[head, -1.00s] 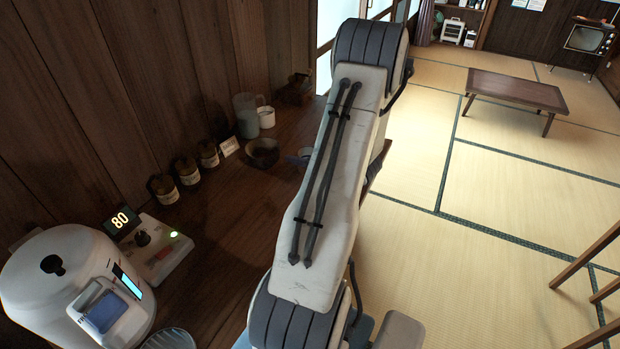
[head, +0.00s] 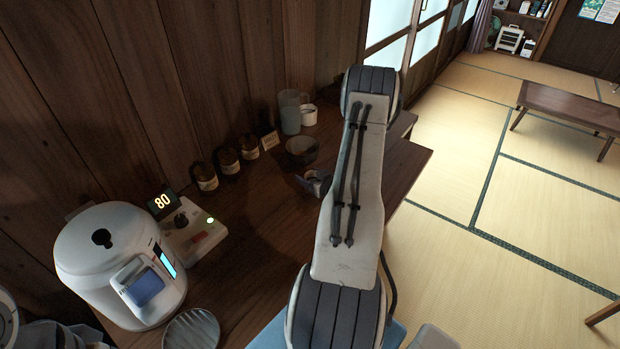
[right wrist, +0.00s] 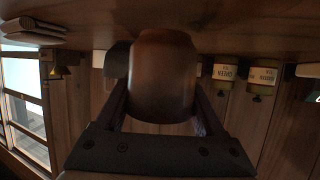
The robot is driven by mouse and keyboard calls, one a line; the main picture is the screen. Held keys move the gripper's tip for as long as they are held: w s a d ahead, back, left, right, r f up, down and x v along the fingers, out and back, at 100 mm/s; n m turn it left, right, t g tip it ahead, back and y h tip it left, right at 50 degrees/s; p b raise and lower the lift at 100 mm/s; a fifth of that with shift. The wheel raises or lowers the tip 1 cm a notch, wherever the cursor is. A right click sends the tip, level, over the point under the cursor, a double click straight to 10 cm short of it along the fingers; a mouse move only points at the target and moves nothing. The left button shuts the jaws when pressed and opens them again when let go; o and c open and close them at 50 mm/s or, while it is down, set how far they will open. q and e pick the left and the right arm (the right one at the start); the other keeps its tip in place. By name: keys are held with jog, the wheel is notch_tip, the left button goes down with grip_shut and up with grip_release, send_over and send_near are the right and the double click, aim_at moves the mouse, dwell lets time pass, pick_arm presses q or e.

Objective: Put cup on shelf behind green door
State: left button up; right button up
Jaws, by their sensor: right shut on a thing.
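A dark brown cup (head: 302,150) is at the far part of the wooden counter, below the pitcher in the head view. In the right wrist view the brown cup (right wrist: 162,78) fills the space between the two fingers. My right gripper (right wrist: 162,100) is shut on it. In the head view the right gripper (head: 316,182) is partly hidden by my forearm, just in front of the cup. I cannot tell whether the cup touches the counter. No green door or shelf behind one shows. My left gripper is not in view.
Several dark bottles (head: 228,161) and a small card (head: 269,140) line the wall. A pitcher (head: 290,112) and white mug (head: 308,115) stand behind the cup. A white rice cooker (head: 112,255) and a scale-like device (head: 190,230) are nearer. A low table (head: 570,108) stands on tatami.

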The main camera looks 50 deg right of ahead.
jog(key=shift+f, duration=0.8)
jog(key=shift+f, duration=0.15)
jog(key=o, duration=1.6)
jog(key=shift+c, duration=0.2)
